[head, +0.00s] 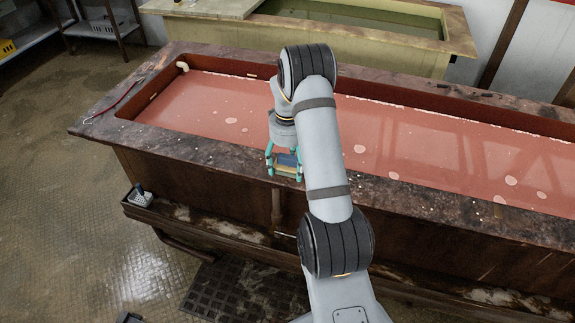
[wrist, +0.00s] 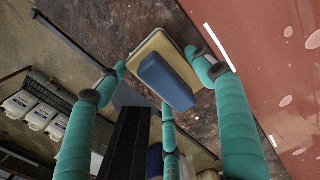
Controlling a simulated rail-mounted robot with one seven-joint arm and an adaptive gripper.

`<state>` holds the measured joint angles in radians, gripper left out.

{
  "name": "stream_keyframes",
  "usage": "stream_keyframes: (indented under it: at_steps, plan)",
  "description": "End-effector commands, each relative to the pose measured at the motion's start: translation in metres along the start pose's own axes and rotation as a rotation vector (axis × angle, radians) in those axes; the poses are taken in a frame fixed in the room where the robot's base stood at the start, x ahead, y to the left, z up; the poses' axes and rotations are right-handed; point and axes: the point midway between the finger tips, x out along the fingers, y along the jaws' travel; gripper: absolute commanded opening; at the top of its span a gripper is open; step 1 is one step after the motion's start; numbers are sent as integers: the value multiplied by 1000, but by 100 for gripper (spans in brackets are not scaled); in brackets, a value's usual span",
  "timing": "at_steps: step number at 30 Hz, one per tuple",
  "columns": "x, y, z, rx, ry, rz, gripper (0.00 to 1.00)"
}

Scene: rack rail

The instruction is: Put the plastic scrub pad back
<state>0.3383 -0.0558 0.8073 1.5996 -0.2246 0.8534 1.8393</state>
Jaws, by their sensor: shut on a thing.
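The scrub pad (head: 286,161) has a tan base and a blue block on top. My gripper (head: 283,170) holds it at the tank's near rim, with its teal fingers around it. In the wrist view the tan base (wrist: 147,48) and blue block (wrist: 166,82) show between the fingertips of my gripper (wrist: 160,72). The pad lies over the stained rim, and whether it touches the rim cannot be told.
The long tank (head: 100,117) holds reddish liquid (head: 215,105). A small light basket (head: 140,198) with a dark item sits on the ledge at the tank's left front. A dark floor grate (head: 235,290) lies in front. A second tank (head: 440,55) stands behind.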

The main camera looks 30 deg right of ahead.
Motion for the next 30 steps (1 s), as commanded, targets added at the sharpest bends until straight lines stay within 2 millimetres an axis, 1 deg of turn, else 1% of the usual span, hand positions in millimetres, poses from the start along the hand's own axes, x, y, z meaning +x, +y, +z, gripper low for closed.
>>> stream_keyframes:
  at_steps: [2,3,11,12,20,24,26,30]
  plan:
    - [4,0,0,0,0,0,39]
    - [2,0,0,0,0,0,70]
    - [2,0,0,0,0,0,85]
    - [2,0,0,0,0,0,86]
    - [1,0,0,0,0,0,86]
    - [-6,-1,0,0,-1,-2,86]
    - [-14,-1,1,1,-2,-4,86]
    - [-44,-2,1,1,-4,-7,86]
